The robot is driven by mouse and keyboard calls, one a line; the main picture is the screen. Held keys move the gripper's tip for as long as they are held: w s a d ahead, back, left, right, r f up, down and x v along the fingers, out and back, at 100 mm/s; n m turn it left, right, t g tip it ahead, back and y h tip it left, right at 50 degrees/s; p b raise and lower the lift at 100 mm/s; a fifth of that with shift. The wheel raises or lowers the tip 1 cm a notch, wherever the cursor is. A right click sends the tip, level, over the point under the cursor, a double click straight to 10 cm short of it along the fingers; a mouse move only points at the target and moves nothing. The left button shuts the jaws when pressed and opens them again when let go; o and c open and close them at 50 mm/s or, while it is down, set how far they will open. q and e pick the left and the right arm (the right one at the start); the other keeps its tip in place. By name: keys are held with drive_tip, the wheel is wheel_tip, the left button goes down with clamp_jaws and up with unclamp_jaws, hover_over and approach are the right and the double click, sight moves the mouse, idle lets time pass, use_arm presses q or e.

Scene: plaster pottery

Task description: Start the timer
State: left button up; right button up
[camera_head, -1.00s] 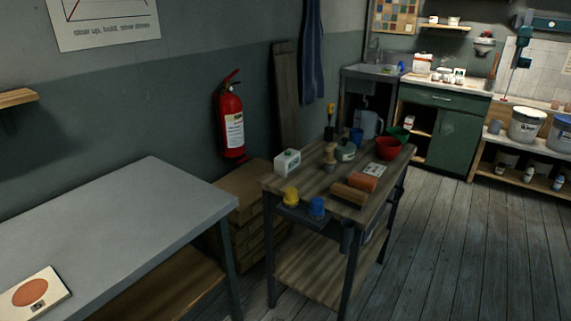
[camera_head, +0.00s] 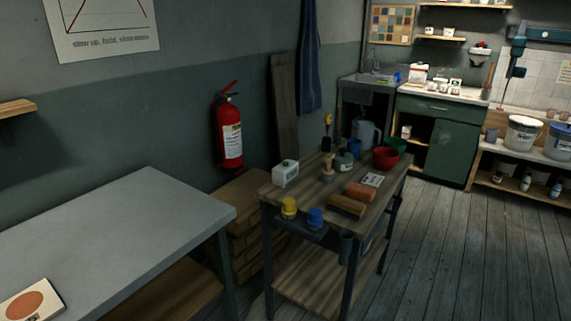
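I cannot make out which thing is the timer. A small white box-like thing with a greenish patch (camera_head: 286,173) stands at the near left corner of the wooden cart top (camera_head: 312,190). A rounded grey-green thing (camera_head: 343,161) stands farther back on the cart, beside a small wooden piece (camera_head: 327,166). Both are too small to identify. Neither of my grippers is in view.
The cart also carries a red bowl (camera_head: 386,158), orange blocks (camera_head: 360,191) and yellow and blue pots (camera_head: 315,217). A grey table (camera_head: 120,222) stands at left, a fire extinguisher (camera_head: 230,135) on the wall. Floor (camera_head: 450,250) at right is clear.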

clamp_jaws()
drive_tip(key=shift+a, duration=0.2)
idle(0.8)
